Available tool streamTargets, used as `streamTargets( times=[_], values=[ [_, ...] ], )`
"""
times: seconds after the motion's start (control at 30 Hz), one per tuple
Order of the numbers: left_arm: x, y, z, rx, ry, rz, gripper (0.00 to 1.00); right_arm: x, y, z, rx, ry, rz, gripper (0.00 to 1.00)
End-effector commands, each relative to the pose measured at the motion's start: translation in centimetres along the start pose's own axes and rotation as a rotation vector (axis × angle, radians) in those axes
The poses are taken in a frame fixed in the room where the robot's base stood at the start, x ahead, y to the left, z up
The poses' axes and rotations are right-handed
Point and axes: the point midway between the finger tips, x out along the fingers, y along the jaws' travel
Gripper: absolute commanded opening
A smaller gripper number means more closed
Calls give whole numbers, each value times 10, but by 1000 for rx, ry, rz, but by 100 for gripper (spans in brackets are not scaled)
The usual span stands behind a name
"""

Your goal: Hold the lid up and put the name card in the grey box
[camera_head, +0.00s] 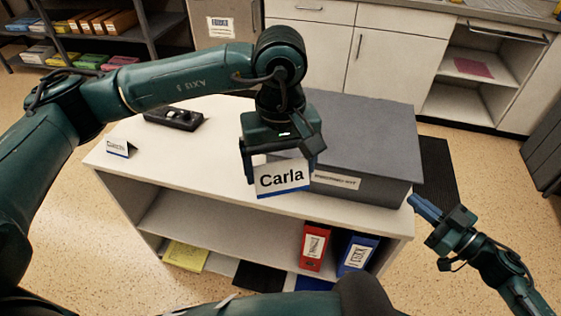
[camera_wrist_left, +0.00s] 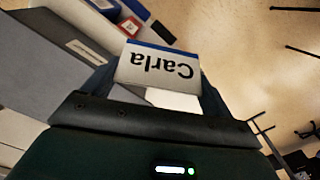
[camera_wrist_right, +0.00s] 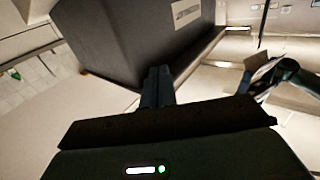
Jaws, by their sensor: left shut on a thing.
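The grey box (camera_head: 395,180) stands on the right part of the white shelf top, with a label on its front. Its flat lid (camera_head: 365,125) looks down. My left gripper (camera_head: 282,170) is shut on the white name card (camera_head: 282,178) reading "Carla", with a blue lower edge. It holds the card in front of the box's left part and hides some of it. The card also shows in the left wrist view (camera_wrist_left: 157,66). My right gripper (camera_head: 425,207) is shut and empty, its fingertips close to the box's right front corner. I cannot tell whether they touch it.
Another name card (camera_head: 119,148) stands at the left of the white shelf unit (camera_head: 215,165). A black device (camera_head: 174,118) lies behind it. Red (camera_head: 314,246) and blue (camera_head: 357,254) binders stand on the lower shelf. White cabinets (camera_head: 395,55) line the back.

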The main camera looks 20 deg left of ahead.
Motion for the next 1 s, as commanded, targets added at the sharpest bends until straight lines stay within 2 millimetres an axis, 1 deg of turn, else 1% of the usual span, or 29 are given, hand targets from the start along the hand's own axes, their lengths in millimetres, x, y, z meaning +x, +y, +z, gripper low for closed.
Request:
streamTargets(
  times=[0.03,0.2,0.4,0.6,1.0],
  values=[
    [0,0,0,0,0,0,64,9,0,-2,-2,4,-1,0],
    [0,0,0,0,0,0,64,31,0,-6,-2,2,0,0],
    [0,0,0,0,0,0,64,47,0,-8,0,1,0,0],
    [0,0,0,0,0,0,64,51,0,-9,-1,0,1,0],
    [0,0,0,0,0,0,64,51,0,-9,0,1,1,0]
  ],
)
